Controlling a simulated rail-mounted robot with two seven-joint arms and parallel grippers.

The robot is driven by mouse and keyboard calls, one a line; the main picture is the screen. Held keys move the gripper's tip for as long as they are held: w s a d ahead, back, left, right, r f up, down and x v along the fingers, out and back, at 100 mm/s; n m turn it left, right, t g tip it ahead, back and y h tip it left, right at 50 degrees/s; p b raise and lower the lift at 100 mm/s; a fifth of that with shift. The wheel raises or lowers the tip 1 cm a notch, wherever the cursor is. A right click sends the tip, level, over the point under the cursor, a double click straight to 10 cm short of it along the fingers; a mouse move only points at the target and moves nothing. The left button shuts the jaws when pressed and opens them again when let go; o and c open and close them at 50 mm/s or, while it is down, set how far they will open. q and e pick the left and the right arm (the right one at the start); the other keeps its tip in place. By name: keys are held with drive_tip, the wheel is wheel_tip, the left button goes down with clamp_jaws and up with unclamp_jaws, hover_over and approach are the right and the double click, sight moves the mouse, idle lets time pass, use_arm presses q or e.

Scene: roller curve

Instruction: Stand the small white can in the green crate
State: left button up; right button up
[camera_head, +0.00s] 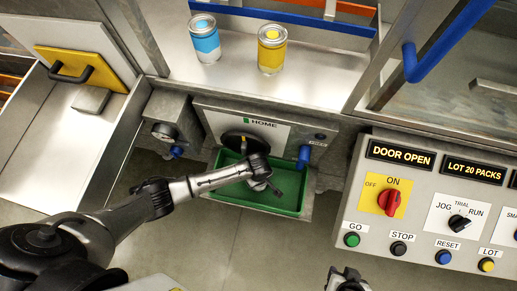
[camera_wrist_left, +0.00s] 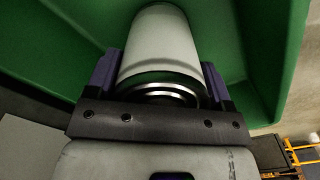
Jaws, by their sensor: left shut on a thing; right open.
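The green crate (camera_head: 241,197) sits below the HOME panel in the head view. My left gripper (camera_head: 270,187) is over the crate, at its right part. In the left wrist view the small white can (camera_wrist_left: 158,42) is between the two fingers, and the gripper is shut on it. Green crate walls (camera_wrist_left: 268,45) surround the can there. Whether the can touches the crate floor cannot be told, and the can is hidden in the head view. My right gripper (camera_head: 347,277) is at the bottom edge of the head view, open and away from the crate.
A blue can (camera_head: 206,43) and a yellow can (camera_head: 271,52) stand on the metal shelf behind. A control panel (camera_head: 425,215) with a red knob is at the right. A blue knob (camera_head: 304,157) is beside the crate. An open metal drawer (camera_head: 48,150) is at the left.

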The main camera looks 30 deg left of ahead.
use_arm(q)
drive_tip(key=shift+f, duration=0.3)
drive_tip(key=shift+f, duration=0.1)
drive_tip(key=o, duration=1)
drive_tip(key=shift+f, duration=0.1)
wheel_tip(320, 180, up, 12)
drive_tip(key=p, duration=0.4)
drive_tip(key=shift+r+p, duration=0.2)
drive_tip(key=shift+p, duration=0.1)
drive_tip(key=shift+s+d, duration=0.2)
drive_tip(key=shift+s, duration=0.05)
drive_tip(key=s+r+m+t+h, duration=0.1)
drive_tip(key=s+r+m+h, duration=0.1)
drive_tip(key=s+r+m, duration=0.35)
drive_tip(key=s+a+r+m+t, duration=0.1)
drive_tip(key=s+a+r+m, duration=0.1)
drive_tip(key=s+a, duration=0.1)
drive_tip(key=s+a+r+m+y, duration=0.1)
drive_tip(key=s+a+r+m, duration=0.1)
drive_tip(key=s, duration=0.3)
drive_tip(key=s+a+r+m+t, duration=0.1)
drive_tip(key=s+a+r+m, duration=0.1)
drive_tip(key=s+a+m, duration=0.2)
drive_tip(key=shift+r+m+t+y, duration=0.1)
drive_tip(key=shift+m+t+y, duration=0.2)
drive_tip(key=shift+y, duration=0.1)
